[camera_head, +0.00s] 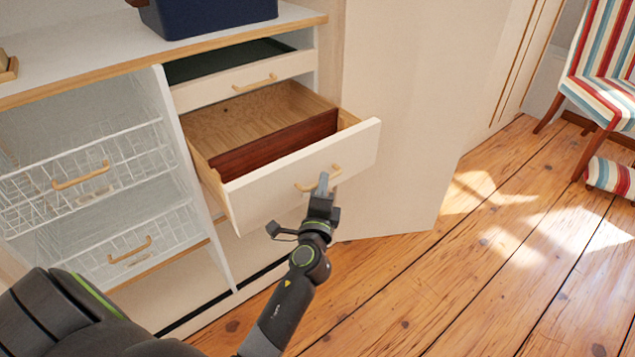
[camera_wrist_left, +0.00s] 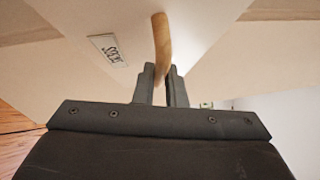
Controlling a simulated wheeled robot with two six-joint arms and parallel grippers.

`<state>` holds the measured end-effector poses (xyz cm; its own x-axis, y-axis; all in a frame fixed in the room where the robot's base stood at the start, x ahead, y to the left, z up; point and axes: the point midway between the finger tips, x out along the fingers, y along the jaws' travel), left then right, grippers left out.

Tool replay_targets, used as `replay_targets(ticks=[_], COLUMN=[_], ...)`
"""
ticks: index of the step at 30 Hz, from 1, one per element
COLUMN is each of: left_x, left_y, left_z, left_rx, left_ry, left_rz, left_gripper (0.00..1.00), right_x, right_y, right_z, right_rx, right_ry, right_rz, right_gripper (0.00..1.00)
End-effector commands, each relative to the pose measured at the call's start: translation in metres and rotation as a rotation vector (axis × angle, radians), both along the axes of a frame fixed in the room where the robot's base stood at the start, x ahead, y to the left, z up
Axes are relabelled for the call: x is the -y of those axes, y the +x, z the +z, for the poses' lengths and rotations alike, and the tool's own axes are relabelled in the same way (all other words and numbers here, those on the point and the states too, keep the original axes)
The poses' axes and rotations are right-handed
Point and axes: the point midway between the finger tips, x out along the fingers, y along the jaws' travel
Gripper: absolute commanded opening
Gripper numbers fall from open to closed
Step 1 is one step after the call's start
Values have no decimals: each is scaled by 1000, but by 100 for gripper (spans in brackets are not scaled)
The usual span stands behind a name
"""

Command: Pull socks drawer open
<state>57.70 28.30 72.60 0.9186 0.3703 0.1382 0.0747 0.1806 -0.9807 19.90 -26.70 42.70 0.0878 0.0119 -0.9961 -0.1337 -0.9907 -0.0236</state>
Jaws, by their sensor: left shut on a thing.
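The socks drawer (camera_head: 300,177) is a cream-fronted wooden drawer in the middle of the cabinet, pulled well out, with a dark red-brown divider (camera_head: 275,145) inside. Its wooden handle (camera_head: 305,186) is on the front. In the left wrist view the drawer front carries a white label reading "SOCKS" (camera_wrist_left: 108,50), and the handle (camera_wrist_left: 161,42) runs between the fingers. My left gripper (camera_head: 323,184) is shut on the handle; the fingers also show in the left wrist view (camera_wrist_left: 161,84). My right gripper is not in view.
Above is another drawer (camera_head: 245,82) with a wooden handle, slightly out. White wire baskets (camera_head: 85,180) fill the left side. A dark blue bin (camera_head: 208,14) stands on top. A cream panel (camera_head: 400,120) stands right of the drawer. The wooden floor (camera_head: 480,250) is clear; a striped chair (camera_head: 605,70) stands far right.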

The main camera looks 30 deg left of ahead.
Motion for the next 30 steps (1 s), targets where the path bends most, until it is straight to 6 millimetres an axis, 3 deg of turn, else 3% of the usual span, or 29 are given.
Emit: replay_targets(ticks=[20,21,25,30], left_x=[7,7,7,7], left_y=[-3,-3,-3,-3], left_z=[-1,-1,-1,0], left_rx=[-2,-2,-1,0], left_ry=[0,0,1,1], left_rz=[0,0,0,0], left_gripper=[0,13,30,33], right_x=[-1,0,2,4], right_y=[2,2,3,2], right_z=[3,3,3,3], right_rx=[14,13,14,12], right_ry=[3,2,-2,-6], right_rz=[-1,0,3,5], right_gripper=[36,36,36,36])
